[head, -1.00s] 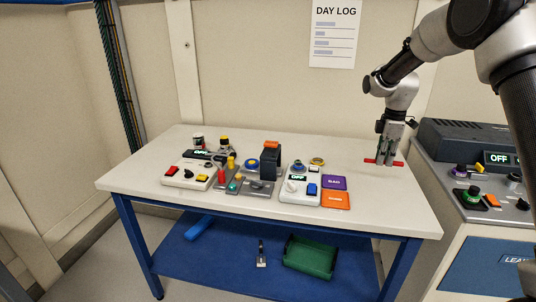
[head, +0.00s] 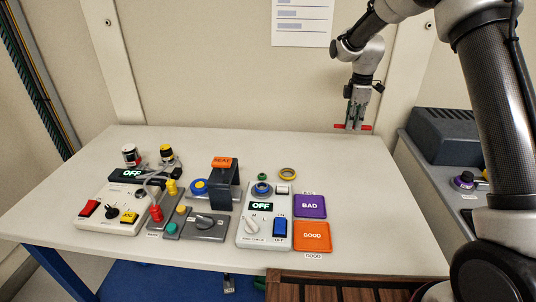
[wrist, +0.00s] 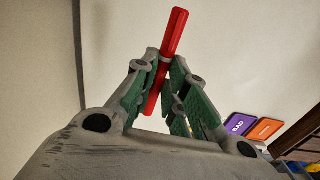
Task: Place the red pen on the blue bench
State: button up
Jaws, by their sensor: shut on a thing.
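My gripper (head: 353,124) is shut on the red pen (head: 367,128), which lies crosswise between its fingertips. In the head view the gripper points down, with the pen level near the back right edge of the blue bench's pale top (head: 375,205). The pen looks held above the top; the exact gap is hard to tell. In the wrist view the red pen (wrist: 175,40) sticks out on both sides of the green-padded fingers. The bench has blue legs (head: 60,272) and a blue lower shelf.
The back right and right of the top are clear. Purple BAD (head: 310,206) and orange GOOD (head: 312,237) pads lie right of a white OFF control box (head: 252,228). More controls stand left. A grey console (head: 445,137) stands right of the bench.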

aim_at(347, 153)
notch_tip(347, 153, down, 10)
dwell(0.6)
jog(key=o, duration=0.7)
jog(key=shift+f, duration=0.1)
notch_tip(347, 153, up, 12)
jog(key=shift+r, duration=0.2)
